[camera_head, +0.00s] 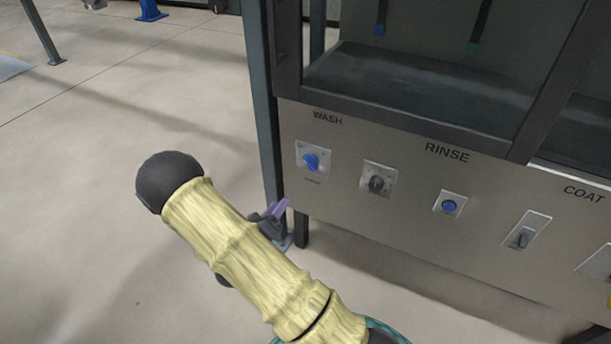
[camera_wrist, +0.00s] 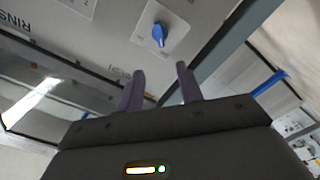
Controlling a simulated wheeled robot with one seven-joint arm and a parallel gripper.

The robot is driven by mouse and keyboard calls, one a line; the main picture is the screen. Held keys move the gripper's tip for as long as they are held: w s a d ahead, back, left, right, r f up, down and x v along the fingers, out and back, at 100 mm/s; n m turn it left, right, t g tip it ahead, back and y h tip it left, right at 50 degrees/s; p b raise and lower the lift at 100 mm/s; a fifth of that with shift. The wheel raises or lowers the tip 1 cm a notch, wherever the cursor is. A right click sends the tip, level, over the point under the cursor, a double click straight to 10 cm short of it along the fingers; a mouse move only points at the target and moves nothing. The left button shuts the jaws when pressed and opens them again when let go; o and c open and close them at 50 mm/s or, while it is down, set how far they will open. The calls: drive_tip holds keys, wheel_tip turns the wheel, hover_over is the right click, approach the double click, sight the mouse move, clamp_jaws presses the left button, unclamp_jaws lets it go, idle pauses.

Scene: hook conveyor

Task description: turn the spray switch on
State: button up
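A blue rotary knob (camera_head: 311,161) sits on a white plate under the WASH label on the grey panel; the small print below it is too small to read, so I cannot confirm it says spray. In the wrist view the blue knob (camera_wrist: 159,34) shows beyond the fingertips, its handle pointing roughly down the picture. My gripper (camera_head: 279,208) is in front of the panel, below and left of the knob in the head view, partly hidden behind my arm. In the wrist view my gripper (camera_wrist: 160,68) has its two purple fingers apart with nothing between them, not touching the knob.
Right of the knob are a dark dial (camera_head: 377,182), a blue button (camera_head: 449,206) under RINSE and a grey lever switch (camera_head: 523,236). A dark metal post (camera_head: 262,120) stands at the panel's left edge.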

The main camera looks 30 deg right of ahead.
sight(307, 165)
drive_tip(key=b+x, duration=0.3)
drive_tip(key=x, duration=1.4)
drive_tip(key=shift+w+d+r+b, duration=0.1)
drive_tip(key=shift+w+d+b, duration=0.1)
drive_tip(key=shift+b, duration=0.2)
clamp_jaws()
